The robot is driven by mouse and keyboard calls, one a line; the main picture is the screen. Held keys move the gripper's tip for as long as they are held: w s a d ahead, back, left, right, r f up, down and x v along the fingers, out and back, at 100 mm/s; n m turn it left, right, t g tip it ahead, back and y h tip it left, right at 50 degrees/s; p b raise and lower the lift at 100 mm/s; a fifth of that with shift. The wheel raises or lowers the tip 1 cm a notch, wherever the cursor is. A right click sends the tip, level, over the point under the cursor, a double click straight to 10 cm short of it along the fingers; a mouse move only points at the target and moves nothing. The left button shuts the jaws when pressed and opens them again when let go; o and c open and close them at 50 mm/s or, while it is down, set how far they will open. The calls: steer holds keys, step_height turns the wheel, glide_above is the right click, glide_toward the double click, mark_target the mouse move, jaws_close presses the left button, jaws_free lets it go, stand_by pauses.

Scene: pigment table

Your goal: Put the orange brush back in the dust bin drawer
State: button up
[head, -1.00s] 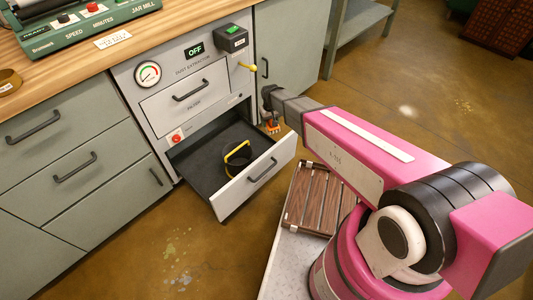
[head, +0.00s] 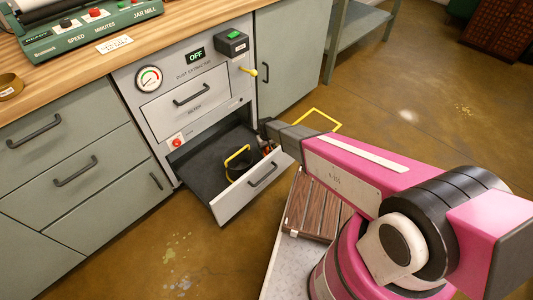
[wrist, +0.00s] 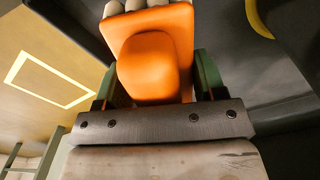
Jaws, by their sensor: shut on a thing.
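The orange brush (wrist: 155,68) is held between the green fingers of my gripper (wrist: 152,88), with pale bristles at its top edge in the wrist view. In the head view my gripper (head: 268,149) is at the right side of the open dust bin drawer (head: 235,203), over or just inside it; I cannot tell how high. The drawer has a dark inside and a light grey front. A black bin with a yellow handle (head: 237,152) stands in it, just left of my gripper.
The dust extractor (head: 187,50) above the drawer reads OFF. A closed filter drawer (head: 180,105) is above the open one. A brown slatted rack (head: 313,208) lies in front on the right. The left part of the open drawer is clear.

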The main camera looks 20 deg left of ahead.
mark_target(266, 152)
steer(key=shift+f, duration=2.2)
steer(key=shift+f, duration=0.15)
steer(key=o, duration=0.9)
step_height(266, 152, up, 12)
steer(key=shift+r, duration=0.15)
